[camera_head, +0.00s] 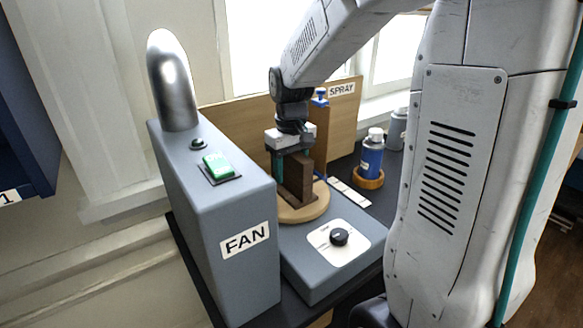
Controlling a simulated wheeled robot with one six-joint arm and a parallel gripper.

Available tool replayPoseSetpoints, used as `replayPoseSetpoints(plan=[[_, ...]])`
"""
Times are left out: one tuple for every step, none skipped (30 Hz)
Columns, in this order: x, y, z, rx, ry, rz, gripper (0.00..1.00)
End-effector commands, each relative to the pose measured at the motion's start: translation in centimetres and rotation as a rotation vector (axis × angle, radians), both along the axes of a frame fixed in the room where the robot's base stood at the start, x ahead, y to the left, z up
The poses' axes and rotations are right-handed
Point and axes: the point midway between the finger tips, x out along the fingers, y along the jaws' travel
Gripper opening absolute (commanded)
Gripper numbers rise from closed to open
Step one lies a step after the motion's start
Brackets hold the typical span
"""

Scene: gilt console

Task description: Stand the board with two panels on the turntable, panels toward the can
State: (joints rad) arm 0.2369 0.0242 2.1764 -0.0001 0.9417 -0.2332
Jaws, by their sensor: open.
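A dark brown board (300,180) stands upright on the round wooden turntable (301,214). Its panels cannot be made out clearly from here. My gripper (291,158) points down over the turntable at the top of the board. Its jaws are open, with the fingers at the board's upper part; whether they touch it cannot be told. The blue can (371,156) with a white cap stands upright in a wooden ring holder, to the right of the turntable and apart from it.
A grey FAN box (231,255) with a green switch and metal dome stands close on the left. A control panel with a black knob (339,236) is in front of the turntable. A wooden backboard (240,124) with a SPRAY label stands behind. Another can (398,128) is at the right.

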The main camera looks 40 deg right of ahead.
Motion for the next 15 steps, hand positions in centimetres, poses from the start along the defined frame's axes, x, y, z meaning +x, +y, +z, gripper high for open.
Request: replayPoseSetpoints(plan=[[0.0,0.0,0.2,0.000,-0.001,0.000,0.53],[0.0,0.0,0.4,0.000,-0.002,0.000,0.53],[0.1,0.0,0.8,-0.001,-0.002,0.000,0.53],[0.1,0.0,1.2,-0.001,-0.004,0.000,0.53],[0.1,0.0,1.7,-0.001,-0.004,0.000,0.53],[0.1,0.0,2.3,-0.001,-0.004,0.000,0.53],[0.1,0.0,2.9,-0.001,-0.005,0.000,0.53],[0.1,0.0,3.5,-0.001,-0.005,0.000,0.53],[0.1,0.0,4.2,-0.001,-0.005,0.000,0.53],[0.1,0.0,4.7,-0.001,-0.004,0.000,0.53],[0.1,0.0,5.2,-0.001,-0.005,0.000,0.53],[0.1,0.0,5.8,-0.001,-0.004,0.000,0.53],[0.1,0.0,6.2,-0.001,-0.004,0.000,0.53],[0.1,0.0,6.6,-0.001,-0.004,0.000,0.53],[0.1,0.0,7.0,-0.001,-0.003,0.000,0.53]])
